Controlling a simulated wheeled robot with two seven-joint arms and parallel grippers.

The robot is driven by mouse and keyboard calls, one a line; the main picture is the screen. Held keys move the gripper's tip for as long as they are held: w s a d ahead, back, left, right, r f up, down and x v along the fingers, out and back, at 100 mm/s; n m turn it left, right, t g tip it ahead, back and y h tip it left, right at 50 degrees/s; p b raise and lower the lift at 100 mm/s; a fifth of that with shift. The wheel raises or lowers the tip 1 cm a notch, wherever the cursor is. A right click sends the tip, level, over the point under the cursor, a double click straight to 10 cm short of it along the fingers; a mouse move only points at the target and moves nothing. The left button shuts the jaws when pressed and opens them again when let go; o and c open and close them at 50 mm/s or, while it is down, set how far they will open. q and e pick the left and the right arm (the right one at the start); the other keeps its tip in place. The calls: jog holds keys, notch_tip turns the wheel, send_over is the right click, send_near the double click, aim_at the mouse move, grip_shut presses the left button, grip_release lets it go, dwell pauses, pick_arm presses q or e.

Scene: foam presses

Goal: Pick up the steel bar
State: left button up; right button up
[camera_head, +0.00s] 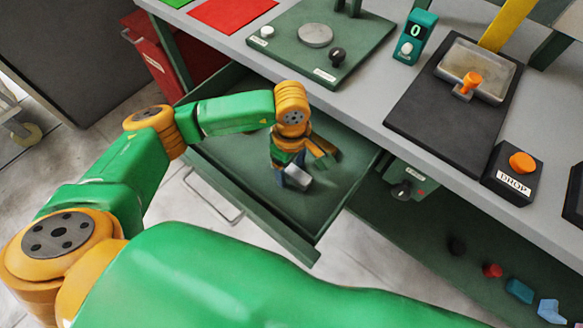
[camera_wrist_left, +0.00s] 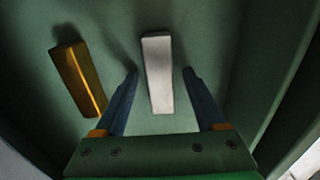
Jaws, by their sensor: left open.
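The steel bar (camera_wrist_left: 157,85), a pale silver block, lies on the floor of the open green drawer (camera_head: 225,157). In the head view its end (camera_head: 299,177) shows beside my left gripper (camera_head: 289,178), which hides part of it. My left gripper is down inside the drawer, open and empty. In the left wrist view the bar lies between the two dark fingers (camera_wrist_left: 160,72), with a gap on each side, and extends past their tips. My right gripper is not in view.
A brass-coloured bar (camera_wrist_left: 77,78) lies left of the steel bar, outside the fingers. The drawer walls surround both. The grey worktop (camera_head: 365,118) overhangs the drawer's back, carrying a green press plate (camera_head: 285,52), a counter (camera_head: 415,35) and a DROP button box (camera_head: 514,175).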

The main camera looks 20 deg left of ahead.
pick_arm(q)
grip_shut()
jog(key=shift+r, duration=0.1)
dwell(1.2)
